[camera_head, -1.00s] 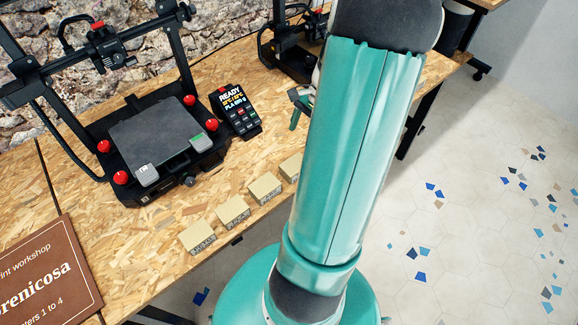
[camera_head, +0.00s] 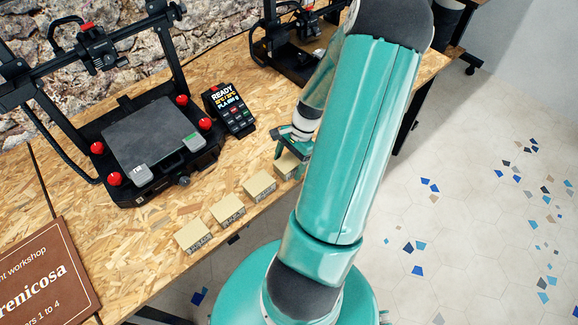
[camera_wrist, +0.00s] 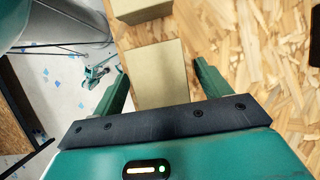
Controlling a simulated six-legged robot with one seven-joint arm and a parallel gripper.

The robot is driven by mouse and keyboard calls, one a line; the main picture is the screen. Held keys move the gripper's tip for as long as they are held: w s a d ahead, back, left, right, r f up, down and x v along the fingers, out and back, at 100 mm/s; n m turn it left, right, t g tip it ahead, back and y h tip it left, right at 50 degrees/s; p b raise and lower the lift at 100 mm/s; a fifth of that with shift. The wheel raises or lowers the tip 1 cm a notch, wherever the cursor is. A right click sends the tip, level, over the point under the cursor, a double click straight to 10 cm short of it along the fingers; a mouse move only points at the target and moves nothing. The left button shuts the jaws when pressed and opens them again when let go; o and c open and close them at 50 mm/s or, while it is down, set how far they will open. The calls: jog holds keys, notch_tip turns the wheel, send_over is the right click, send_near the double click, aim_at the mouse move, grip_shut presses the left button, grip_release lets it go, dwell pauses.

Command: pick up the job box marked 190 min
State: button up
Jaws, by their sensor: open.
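Several tan job boxes stand in a row along the table's front edge in the head view: a leftmost box (camera_head: 194,236), a second (camera_head: 228,209), a third (camera_head: 259,186) and a rightmost one (camera_head: 287,166) partly hidden by my gripper. Their front labels are too small to read, so I cannot tell which is marked 190 min. My gripper (camera_head: 290,153) is open over the rightmost box. In the wrist view, one box (camera_wrist: 158,72) lies between the two spread fingers of my gripper (camera_wrist: 160,72), and a neighbouring box (camera_wrist: 142,8) shows at the top edge.
A printer (camera_head: 150,135) stands behind the boxes, with a control unit (camera_head: 229,108) to its right. A second printer (camera_head: 295,45) is further back. A brown sign (camera_head: 45,270) is at lower left. Bare wooden table (camera_head: 190,202) lies between the printer and boxes.

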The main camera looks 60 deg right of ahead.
jog(key=c, duration=1.1)
jog(key=shift+r, duration=0.1)
